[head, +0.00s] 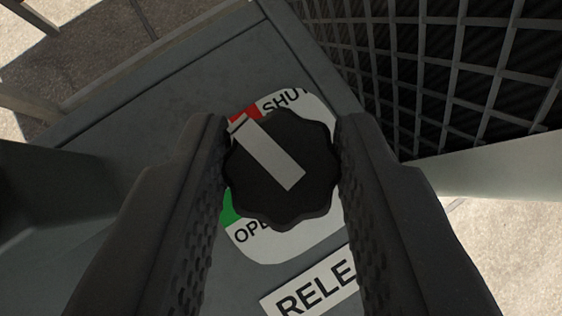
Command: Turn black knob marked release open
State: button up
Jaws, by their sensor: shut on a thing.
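The black knob (264,201) is lobed and has a grey pointer bar across its face. It sits in front of a white dial plate (317,240) with a red mark by "SHUT" and a green mark by "OPE...", the rest hidden. The bar's outer end points up and left, at the edge of the red mark (243,114). The green mark (229,212) is partly covered by my left finger. A white label (312,289) below reads "RELE...", partly hidden. My gripper (282,168) is shut on the knob, one textured finger on each side.
The grey panel (180,110) carries the dial and label. A dark mesh grille (460,70) stands close at the upper right, beside a pale edge. Light rooftop floor (505,240) shows at the lower right. Grey rails (30,15) cross the upper left.

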jog(key=shift+d+n+y+p, duration=0.1)
jog(key=shift+n+y+p, duration=0.25)
jog(key=shift+p, duration=0.3)
jog(key=o, duration=1)
jog(key=shift+s, duration=0.1)
jog(key=shift+p+v, duration=0.65)
jog(key=shift+v, duration=3.05)
